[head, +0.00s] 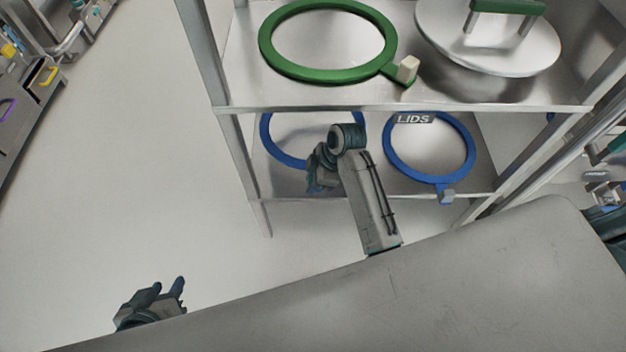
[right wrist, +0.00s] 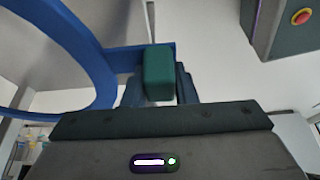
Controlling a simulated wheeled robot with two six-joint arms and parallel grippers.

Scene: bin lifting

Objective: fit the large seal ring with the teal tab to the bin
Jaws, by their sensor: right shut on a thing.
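A blue seal ring (head: 267,138) is at the left of the shelf's lower level, partly hidden by the upper board and my right arm. In the right wrist view the same blue ring (right wrist: 97,55) fills the left side, with a teal tab (right wrist: 158,73) between the fingers. My right gripper (head: 318,180) is shut on that tab; it also shows in the right wrist view (right wrist: 160,90). In the head view the tab is hidden behind the gripper. My left gripper (head: 162,290) is open and empty at the lower left. No bin is clearly in view.
A second blue ring (head: 391,159) with a pale blue tab lies right on the lower level. A green ring (head: 265,45) with a cream tab and a green-handled lid (head: 448,42) lie above. The metal shelf (head: 240,93) has upright posts. Open floor (head: 130,170) lies left.

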